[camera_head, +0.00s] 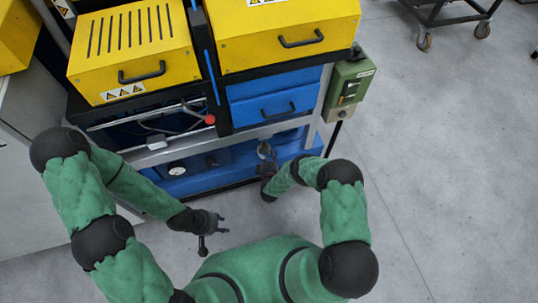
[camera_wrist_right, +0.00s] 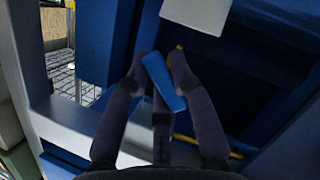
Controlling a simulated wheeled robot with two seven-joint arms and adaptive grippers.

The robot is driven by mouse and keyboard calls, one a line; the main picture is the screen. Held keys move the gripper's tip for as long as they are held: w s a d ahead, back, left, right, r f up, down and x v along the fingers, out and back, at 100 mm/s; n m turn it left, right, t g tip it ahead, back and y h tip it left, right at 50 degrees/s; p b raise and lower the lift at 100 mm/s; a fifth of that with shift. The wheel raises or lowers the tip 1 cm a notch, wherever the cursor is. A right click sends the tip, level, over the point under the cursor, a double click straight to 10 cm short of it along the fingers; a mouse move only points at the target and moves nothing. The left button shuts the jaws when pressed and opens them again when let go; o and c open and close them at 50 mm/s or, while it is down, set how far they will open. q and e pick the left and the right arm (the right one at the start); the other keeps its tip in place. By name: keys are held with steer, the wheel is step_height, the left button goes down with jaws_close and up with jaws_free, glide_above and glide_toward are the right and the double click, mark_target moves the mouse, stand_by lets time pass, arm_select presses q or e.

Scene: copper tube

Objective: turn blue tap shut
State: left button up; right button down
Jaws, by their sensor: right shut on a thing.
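The blue tap's flat lever (camera_wrist_right: 163,82) shows in the right wrist view, tilted, between the fingers of my right gripper (camera_wrist_right: 160,62). The fingers are shut on it. In the head view my right gripper (camera_head: 265,158) reaches into the low part of the machine frame, below the blue drawers. The tap itself is too small and hidden to make out there. My left gripper (camera_head: 216,228) is empty, with its fingers spread, above the floor in front of the machine.
A blue drawer (camera_head: 272,106) and yellow boxes (camera_head: 285,35) are above the right gripper. A gauge (camera_head: 178,171) and a red knob (camera_head: 210,119) are to its left. A green control box (camera_head: 349,88) hangs at the right.

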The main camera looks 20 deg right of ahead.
steer(key=n+t+h, duration=0.1)
steer(key=n, duration=0.2)
steer(key=shift+a+h, duration=0.15)
steer(key=shift+h, duration=0.15)
steer(key=shift+r+n+t+h, duration=0.15)
steer(key=shift+n+t, duration=0.25)
steer(key=shift+n, duration=0.55)
steer(key=shift+n+t+h, duration=0.25)
steer(key=shift+n+t, duration=0.15)
steer(key=shift+n, duration=0.55)
steer(key=shift+a, duration=0.1)
steer(key=c, duration=1)
jaws_free()
steer(key=shift+c, duration=0.2)
steer(key=v, duration=1.2)
